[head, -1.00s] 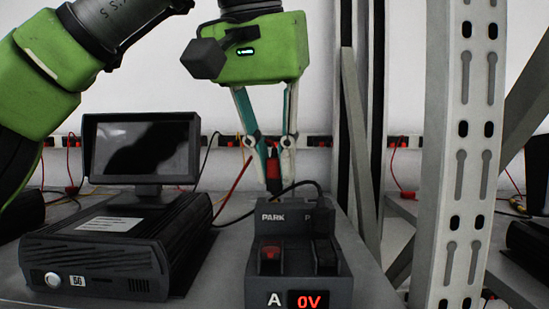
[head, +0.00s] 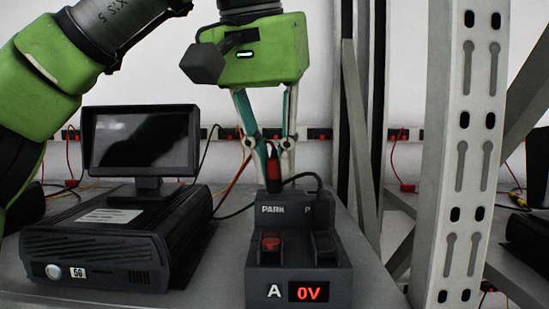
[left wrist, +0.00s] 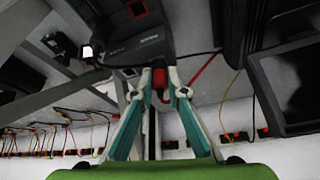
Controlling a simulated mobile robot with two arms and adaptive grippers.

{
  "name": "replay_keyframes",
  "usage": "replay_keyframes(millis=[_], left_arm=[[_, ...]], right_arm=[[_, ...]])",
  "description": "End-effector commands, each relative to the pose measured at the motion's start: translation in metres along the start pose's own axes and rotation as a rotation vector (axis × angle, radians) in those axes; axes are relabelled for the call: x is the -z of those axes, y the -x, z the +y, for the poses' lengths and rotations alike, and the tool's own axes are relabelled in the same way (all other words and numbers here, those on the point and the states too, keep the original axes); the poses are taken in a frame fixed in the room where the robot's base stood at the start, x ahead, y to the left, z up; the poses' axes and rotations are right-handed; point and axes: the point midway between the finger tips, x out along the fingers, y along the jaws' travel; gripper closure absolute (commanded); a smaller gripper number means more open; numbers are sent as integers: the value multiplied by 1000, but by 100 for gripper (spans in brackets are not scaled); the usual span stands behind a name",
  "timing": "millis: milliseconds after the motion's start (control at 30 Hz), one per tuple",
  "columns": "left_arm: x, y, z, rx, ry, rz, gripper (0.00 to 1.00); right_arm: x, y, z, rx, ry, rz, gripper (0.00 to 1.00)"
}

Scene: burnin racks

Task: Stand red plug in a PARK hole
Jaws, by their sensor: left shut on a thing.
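The red plug (head: 273,172) is held upright between the fingertips of my left gripper (head: 272,182), which is shut on it. It also shows between the fingers in the left wrist view (left wrist: 160,82). The plug hangs over the rear of the dark PARK block (head: 265,222), just above or at its raised back part. I cannot tell whether its lower tip is in a hole; the holes are hidden. A dark cable arches behind to the right side of the block, by a second, partly hidden label. My right gripper is not in view.
A red fitting (head: 270,243) and a black one sit on the block's lower step, above a red "0V" display (head: 308,292). A black unit (head: 100,250) with a monitor (head: 140,143) stands left. A perforated grey rack post (head: 465,150) rises right.

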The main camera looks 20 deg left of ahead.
Motion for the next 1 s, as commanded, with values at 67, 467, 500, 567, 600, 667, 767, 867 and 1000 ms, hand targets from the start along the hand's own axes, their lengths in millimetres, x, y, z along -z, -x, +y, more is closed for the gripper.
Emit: replay_keyframes(millis=[67,467,500,567,600,667,767,867,1000], left_arm=[[0,0,0,-1,1,2,100],[0,0,0,0,1,1,67],[0,-1,0,0,0,1,67],[0,-1,0,0,0,1,67],[0,-1,0,0,0,1,67],[0,-1,0,0,0,1,62],[0,-1,0,0,0,1,53],[0,-1,0,0,0,0,53],[0,-1,0,0,0,0,53]], right_arm=[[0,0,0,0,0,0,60],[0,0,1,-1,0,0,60],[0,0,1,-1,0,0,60],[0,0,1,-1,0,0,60],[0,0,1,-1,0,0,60],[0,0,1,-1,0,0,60],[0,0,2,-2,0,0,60],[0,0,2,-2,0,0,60],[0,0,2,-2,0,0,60]])
